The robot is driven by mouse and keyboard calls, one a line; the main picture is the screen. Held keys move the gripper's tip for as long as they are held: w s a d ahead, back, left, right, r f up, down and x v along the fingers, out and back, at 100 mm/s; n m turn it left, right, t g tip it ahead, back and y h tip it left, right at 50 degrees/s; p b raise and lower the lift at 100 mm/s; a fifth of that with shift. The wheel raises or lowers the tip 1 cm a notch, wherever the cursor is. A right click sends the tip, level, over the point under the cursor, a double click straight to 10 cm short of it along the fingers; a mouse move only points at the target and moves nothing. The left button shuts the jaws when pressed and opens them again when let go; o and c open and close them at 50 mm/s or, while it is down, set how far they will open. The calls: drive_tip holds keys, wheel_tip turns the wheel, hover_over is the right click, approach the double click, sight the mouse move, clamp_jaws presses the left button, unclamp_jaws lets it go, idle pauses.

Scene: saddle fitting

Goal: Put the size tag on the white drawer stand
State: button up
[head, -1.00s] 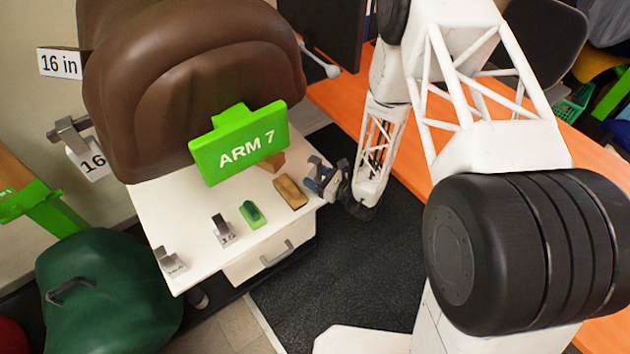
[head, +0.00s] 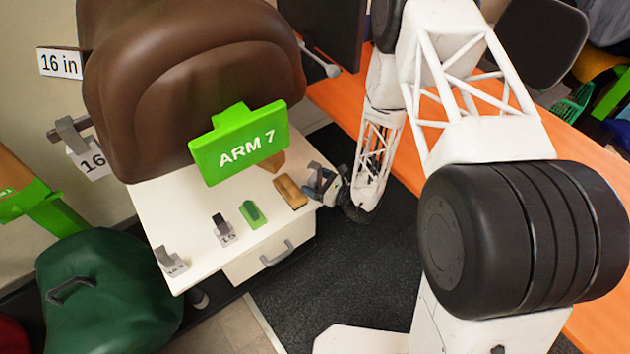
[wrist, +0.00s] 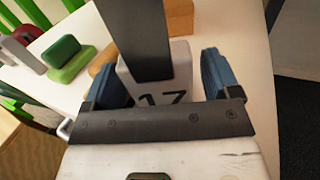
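A size tag with a white plate marked 17 (wrist: 182,65) and a dark grey upright bar (wrist: 137,35) shows in the wrist view. It lies between the blue fingers of my gripper (wrist: 165,80). The fingers are spread, with a gap visible beside the plate on the right; contact on the left is unclear. In the head view my gripper (head: 322,183) is at the right edge of the white drawer stand (head: 180,220), and the tag there is too small to make out. The wrist view shows the stand top (wrist: 240,45) around the tag.
On the stand are two other grey-and-white tags (head: 222,232) (head: 172,262), a green block (head: 252,213) and a tan brush-like block (head: 290,191). A 16 tag (head: 88,160) hangs left.

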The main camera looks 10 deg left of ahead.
drive_tip(key=shift+r, duration=0.15)
drive_tip(key=shift+s+d, duration=0.15)
drive_tip(key=shift+d, duration=0.3)
drive_tip(key=v, duration=1.1)
idle(1.0)
